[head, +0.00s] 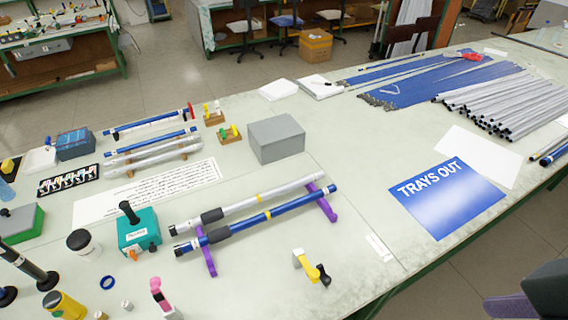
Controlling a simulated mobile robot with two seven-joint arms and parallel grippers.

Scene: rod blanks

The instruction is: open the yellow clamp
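A small yellow clamp-like piece (312,270) stands on the pale bench near the front, right of the rods. It has a whitish block at its left and a black tip at its right. It is too small to tell whether it is open or shut. A long grey rod (270,197) and a blue rod (285,208) lie side by side behind it on purple supports (322,205). Each rod carries a narrow yellow band near its middle. Neither of my grippers shows in the head view.
A teal box (138,236), a pink-topped piece (158,292) and several bottles stand at the front left. A grey box (276,140) is behind the rods. A blue "TRAYS OUT" sheet (445,200) lies right. Bench around the yellow piece is mostly clear.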

